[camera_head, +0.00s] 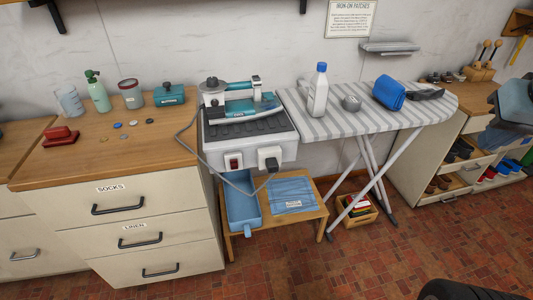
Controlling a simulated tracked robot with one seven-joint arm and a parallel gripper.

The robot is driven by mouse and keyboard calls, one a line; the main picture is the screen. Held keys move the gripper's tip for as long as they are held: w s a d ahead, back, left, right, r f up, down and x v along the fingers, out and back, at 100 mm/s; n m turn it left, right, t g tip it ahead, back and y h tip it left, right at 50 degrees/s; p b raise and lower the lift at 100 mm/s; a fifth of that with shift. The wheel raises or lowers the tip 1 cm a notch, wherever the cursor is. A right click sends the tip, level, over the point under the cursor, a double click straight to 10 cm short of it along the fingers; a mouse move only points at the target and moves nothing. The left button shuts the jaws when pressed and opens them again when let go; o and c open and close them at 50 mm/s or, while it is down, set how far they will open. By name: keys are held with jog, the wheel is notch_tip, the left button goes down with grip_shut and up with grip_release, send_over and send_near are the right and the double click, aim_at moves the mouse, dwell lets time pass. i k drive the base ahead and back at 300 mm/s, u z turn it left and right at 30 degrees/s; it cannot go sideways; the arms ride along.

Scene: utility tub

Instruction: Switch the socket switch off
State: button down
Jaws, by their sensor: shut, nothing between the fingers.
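The red socket switch (233,162) sits on the front face of the white socket unit (213,150), under the steam iron (250,103). Whether it is tipped on or off is too small to tell. A white socket with a black plug (271,163) in it is just right of the switch. A grey cord (183,130) loops from the iron past the left side of the unit and below it to the plug. Nothing covers the switch.
A wooden-topped drawer cabinet (130,203) stands left of the unit. A low wooden table with a blue tray (243,206) and folded blue cloth (293,194) stands below. The striped ironing board (330,122) extends right on crossed legs. The tiled floor in front is mostly clear.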

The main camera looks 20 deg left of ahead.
aim_at(234, 162)
jog(key=z, duration=0.05)
jog(key=k, duration=1.2)
jog(key=u, duration=0.95)
jog(key=i, duration=0.5)
jog(key=u, duration=0.1)
